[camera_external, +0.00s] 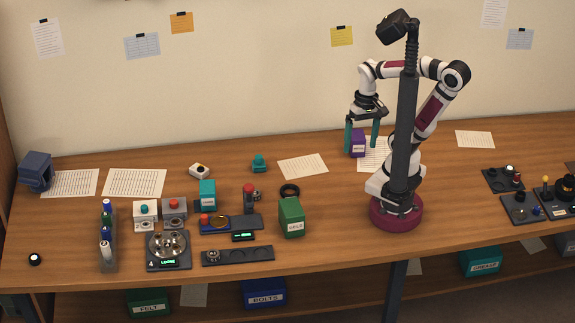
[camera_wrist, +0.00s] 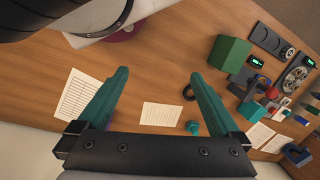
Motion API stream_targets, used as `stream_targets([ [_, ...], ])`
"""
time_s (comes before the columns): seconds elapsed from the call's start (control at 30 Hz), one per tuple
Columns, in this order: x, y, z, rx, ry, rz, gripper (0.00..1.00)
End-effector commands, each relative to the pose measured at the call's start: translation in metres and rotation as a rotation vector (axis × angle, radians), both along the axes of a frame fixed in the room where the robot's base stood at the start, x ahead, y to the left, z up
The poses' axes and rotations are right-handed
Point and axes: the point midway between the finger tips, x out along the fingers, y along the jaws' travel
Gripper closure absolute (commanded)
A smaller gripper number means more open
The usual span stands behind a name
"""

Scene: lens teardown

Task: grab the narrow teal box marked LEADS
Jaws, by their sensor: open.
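A narrow teal box (camera_external: 208,188) with a small white label stands on the bench left of centre, behind a blue tray; the label is too small to read surely. A teal block in the wrist view (camera_wrist: 251,111), at the right, looks like the same box. My gripper (camera_external: 361,148) is open and empty, its teal fingers pointing down far to the right of the box. In the wrist view my gripper's fingers (camera_wrist: 159,74) are spread wide with bare wood and paper between them.
A purple box (camera_external: 357,143) stands close by my fingers. A green box (camera_external: 291,218), a black ring (camera_external: 290,190) and a small teal knobbed part (camera_external: 259,163) lie between my gripper and the teal box. A grey box with a red button (camera_external: 174,209) stands just left of it.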

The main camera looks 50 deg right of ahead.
Motion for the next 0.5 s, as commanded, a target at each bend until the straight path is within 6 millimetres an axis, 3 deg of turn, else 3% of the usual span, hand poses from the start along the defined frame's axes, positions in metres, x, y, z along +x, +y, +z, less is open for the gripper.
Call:
stream_targets([
  [0.07, 0.004, -0.001, -0.002, -0.008, -0.009, 0.009, 0.00],
  [0.13, 0.026, -0.007, -0.010, -0.045, -0.057, 0.054, 0.00],
  [0.17, 0.042, -0.011, -0.016, -0.072, -0.095, 0.087, 0.00],
  [0.27, 0.118, -0.015, -0.042, -0.164, -0.286, 0.244, 0.00],
  [0.3, 0.151, -0.010, -0.052, -0.191, -0.382, 0.319, 0.00],
  [0.4, 0.221, 0.022, -0.076, -0.214, -0.628, 0.502, 0.00],
  [0.5, 0.266, 0.072, -0.096, -0.175, -0.875, 0.676, 0.00],
])
